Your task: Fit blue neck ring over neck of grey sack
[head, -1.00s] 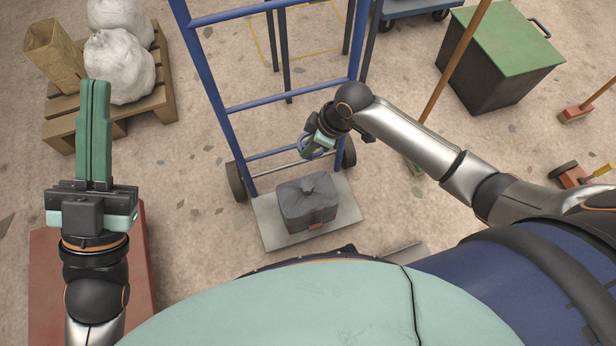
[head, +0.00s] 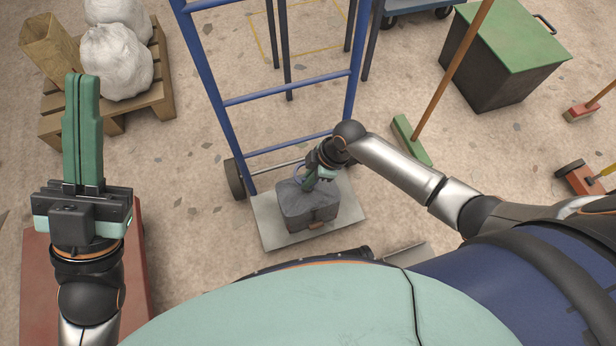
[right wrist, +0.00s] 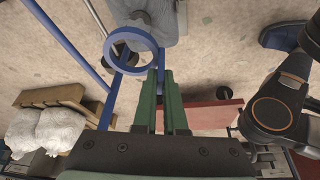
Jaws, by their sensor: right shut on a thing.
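The grey sack (head: 308,206) stands on the hand truck's pale toe plate, its gathered neck at the top. It also shows at the top of the right wrist view (right wrist: 155,25). My right gripper (head: 308,184) is shut on the blue neck ring (right wrist: 130,31), gripping one edge between its fingertips (right wrist: 160,76). The ring is close by the sack's neck, which shows near its upper part in the right wrist view. I cannot tell whether the ring is around the neck. My left gripper (head: 82,80) is shut and empty, fingers together, far to the left.
The blue hand truck frame (head: 290,93) rises behind the sack. A pallet (head: 160,90) with white sacks is at upper left. A green-lidded bin (head: 515,45) and a green broom (head: 412,140) are on the right. A red surface (head: 135,265) lies below my left arm.

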